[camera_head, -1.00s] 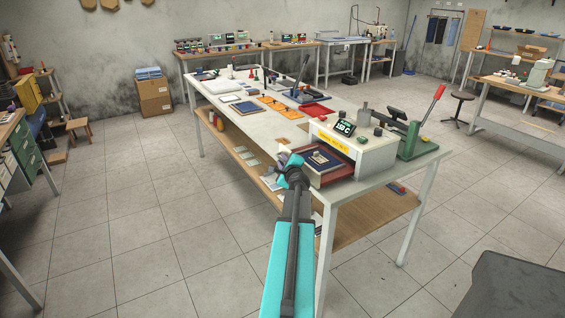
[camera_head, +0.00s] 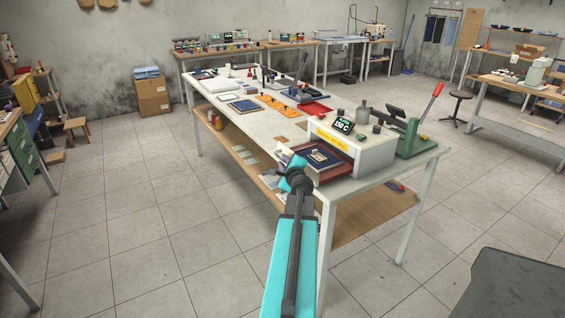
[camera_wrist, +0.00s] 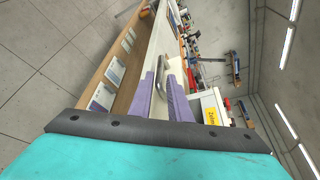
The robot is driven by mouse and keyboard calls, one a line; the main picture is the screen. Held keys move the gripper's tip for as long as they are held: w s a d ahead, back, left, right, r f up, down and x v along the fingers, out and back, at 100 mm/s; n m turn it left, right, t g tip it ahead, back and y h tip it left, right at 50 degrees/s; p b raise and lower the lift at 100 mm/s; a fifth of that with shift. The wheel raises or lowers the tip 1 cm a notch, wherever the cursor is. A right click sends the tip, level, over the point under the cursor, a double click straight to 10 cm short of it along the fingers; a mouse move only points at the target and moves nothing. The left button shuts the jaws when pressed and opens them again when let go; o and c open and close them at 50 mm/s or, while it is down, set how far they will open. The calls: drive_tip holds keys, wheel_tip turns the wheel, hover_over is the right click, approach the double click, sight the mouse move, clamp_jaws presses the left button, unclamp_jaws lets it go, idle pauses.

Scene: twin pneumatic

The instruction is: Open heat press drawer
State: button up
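The heat press (camera_head: 368,154) is a white box with a yellow label and a green "150 C" display, at the near end of the long table. My gripper (camera_head: 287,158) is at the drawer's front, at the table's left edge. In the wrist view, its two purple fingers (camera_wrist: 162,100) are apart. A grey metal bar, looking like the handle (camera_wrist: 159,74), shows between them near the tips; contact cannot be told. The yellow label (camera_wrist: 211,106) is to their right.
A green press with a red lever (camera_head: 413,138) stands right behind the heat press. Flat boards and orange pieces (camera_head: 272,104) lie farther along the table. A wooden lower shelf (camera_head: 362,216) runs underneath. The floor (camera_head: 150,240) to the left is clear.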

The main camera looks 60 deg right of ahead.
drive_tip(key=p+v, duration=0.4)
drive_tip(key=v, duration=0.4)
drive_tip(key=shift+s+a+p, duration=0.2)
drive_tip(key=shift+a+p, duration=0.05)
drive_tip(key=shift+p, duration=0.05)
idle(0.3)
drive_tip(key=shift+s+a, duration=0.1)
idle(0.7)
